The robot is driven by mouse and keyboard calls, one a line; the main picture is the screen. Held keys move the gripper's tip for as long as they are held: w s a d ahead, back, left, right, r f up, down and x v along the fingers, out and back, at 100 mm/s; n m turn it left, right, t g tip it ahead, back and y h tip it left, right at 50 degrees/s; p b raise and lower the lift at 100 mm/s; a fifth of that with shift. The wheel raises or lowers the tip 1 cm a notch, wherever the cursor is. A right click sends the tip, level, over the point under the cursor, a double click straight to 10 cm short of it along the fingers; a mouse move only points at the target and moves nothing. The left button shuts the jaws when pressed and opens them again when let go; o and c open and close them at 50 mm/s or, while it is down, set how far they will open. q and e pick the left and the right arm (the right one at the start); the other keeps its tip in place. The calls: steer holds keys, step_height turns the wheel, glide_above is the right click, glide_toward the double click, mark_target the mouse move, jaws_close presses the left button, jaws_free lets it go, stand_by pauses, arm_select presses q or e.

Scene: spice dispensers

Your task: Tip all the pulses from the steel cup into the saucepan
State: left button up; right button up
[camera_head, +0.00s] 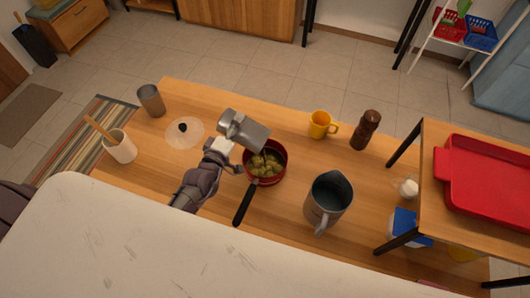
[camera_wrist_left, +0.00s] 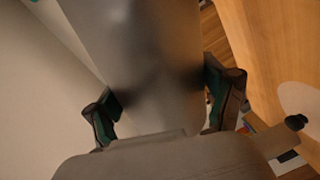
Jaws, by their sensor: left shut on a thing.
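My left gripper (camera_head: 226,150) is shut on a grey steel cup (camera_head: 246,130) and holds it tipped far over beside and above the red saucepan (camera_head: 284,155). In the left wrist view the cup (camera_wrist_left: 140,50) fills the space between the two fingers of the gripper (camera_wrist_left: 165,105). The saucepan stands on the wooden table, its black handle (camera_head: 244,205) pointing to the front. Olive-green lumps (camera_head: 268,168) lie in it. The inside of the held cup is hidden, so I cannot tell what is in it. My right gripper is not in view.
A second grey cup (camera_head: 151,100), a clear lid (camera_head: 185,134) and a white pot with a wooden spoon (camera_head: 120,148) stand at left. A yellow mug (camera_head: 321,125), a brown mill (camera_head: 366,130) and a grey pitcher (camera_head: 328,200) stand right of the saucepan. A raised shelf holds a red tray (camera_head: 490,185).

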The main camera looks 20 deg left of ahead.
mark_target(243, 130)
arm_select(q)
steer(key=shift+s+d+r+m+y+p, duration=0.1)
steer(key=shift+d+r+m+y+p, duration=0.2)
steer(key=shift+d+r+m+p, duration=0.8)
stand_by(1.1)
